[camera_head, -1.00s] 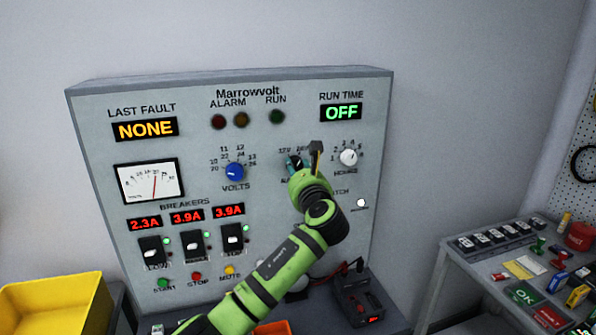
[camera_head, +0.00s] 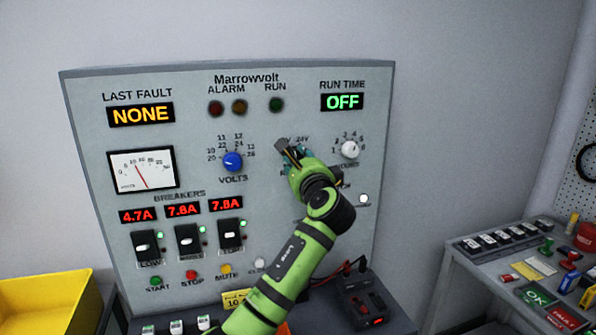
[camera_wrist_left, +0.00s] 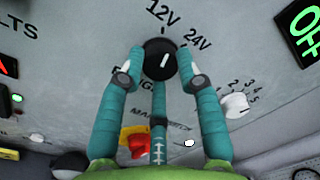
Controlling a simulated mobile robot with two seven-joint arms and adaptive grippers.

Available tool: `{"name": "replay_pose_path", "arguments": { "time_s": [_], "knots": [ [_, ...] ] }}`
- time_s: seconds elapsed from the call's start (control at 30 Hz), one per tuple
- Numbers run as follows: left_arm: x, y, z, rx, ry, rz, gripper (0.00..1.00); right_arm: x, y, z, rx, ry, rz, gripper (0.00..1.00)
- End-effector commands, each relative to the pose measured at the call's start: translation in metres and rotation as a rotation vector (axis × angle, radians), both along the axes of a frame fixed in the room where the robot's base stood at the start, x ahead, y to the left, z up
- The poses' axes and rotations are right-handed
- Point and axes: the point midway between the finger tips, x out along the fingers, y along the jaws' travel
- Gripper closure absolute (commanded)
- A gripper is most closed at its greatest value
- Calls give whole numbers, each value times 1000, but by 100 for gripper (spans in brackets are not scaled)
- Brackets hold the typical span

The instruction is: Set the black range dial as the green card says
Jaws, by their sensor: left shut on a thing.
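The black range dial (camera_wrist_left: 159,60) shows in the left wrist view, below the 12V and 24V labels. Its white pointer line leans toward the gap between these labels. My left gripper (camera_wrist_left: 160,72) is shut on the dial, with teal fingers on both sides and a third below. In the head view, my left gripper (camera_head: 293,153) is at the panel and hides most of the dial. I cannot make out a green card with a setting on it. My right gripper is not in view.
The blue volts knob (camera_head: 232,162) is left of the gripper, and the white hours knob (camera_head: 349,149) is close on its right. A red switch (camera_wrist_left: 138,146) on yellow is below the dial. A yellow bin (camera_head: 50,300) stands at lower left.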

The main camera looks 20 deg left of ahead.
Motion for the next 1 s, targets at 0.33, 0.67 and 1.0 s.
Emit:
{"name": "replay_pose_path", "arguments": {
  "time_s": [0.33,0.67,1.0],
  "knots": [
    [0,-1,-2,-166,-112,-1,98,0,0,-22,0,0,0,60],
    [0,-1,-1,-220,-148,-2,98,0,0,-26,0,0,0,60],
    [1,-1,0,-223,-149,-2,98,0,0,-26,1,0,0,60]
  ]
}}
